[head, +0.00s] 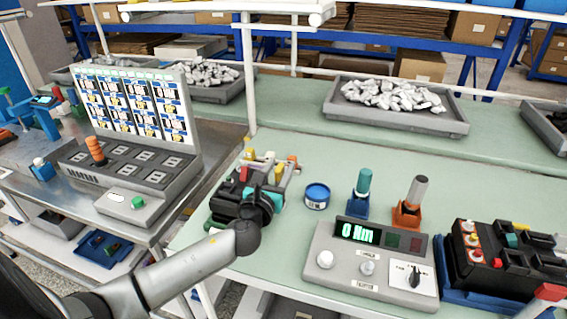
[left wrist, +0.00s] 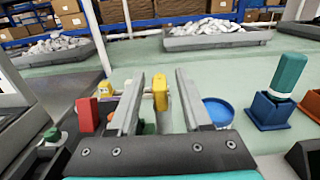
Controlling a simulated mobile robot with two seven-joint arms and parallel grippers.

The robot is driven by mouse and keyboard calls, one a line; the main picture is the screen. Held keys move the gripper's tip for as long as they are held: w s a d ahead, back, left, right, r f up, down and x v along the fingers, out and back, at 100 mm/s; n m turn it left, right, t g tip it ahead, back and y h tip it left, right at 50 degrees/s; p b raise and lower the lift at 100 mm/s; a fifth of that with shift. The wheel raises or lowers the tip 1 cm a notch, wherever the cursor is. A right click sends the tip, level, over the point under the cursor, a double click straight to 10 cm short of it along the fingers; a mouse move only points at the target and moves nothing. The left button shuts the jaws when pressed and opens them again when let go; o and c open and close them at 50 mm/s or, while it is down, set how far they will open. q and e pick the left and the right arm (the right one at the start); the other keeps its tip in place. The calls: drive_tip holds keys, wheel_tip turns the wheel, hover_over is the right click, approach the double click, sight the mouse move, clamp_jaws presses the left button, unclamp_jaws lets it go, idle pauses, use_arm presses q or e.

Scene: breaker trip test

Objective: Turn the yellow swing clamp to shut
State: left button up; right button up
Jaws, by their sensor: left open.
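A clamp fixture stands on the green bench in front of my left arm. Its yellow swing clamp (head: 279,173) has an upright yellow handle. In the left wrist view the yellow handle (left wrist: 160,92) stands between the two fingers of my left gripper (left wrist: 161,82). The fingers are apart, with a gap visible beside the handle. In the head view my left gripper (head: 258,190) covers much of the fixture. A red handle (left wrist: 88,112) is left of the fingers, and another yellow part (left wrist: 105,88) is behind it. My right gripper is not in view.
A blue round tin (head: 317,195), a teal-handled tool (head: 363,182) and a grey-handled tool (head: 416,190) stand right of the fixture. A meter box (head: 320,285) reading 0 Nm is in front. A grey tray (head: 450,125) of metal parts is behind.

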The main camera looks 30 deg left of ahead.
sight(282, 164)
use_arm(q)
drive_tip(key=shift+x, duration=1.65)
clamp_jaws()
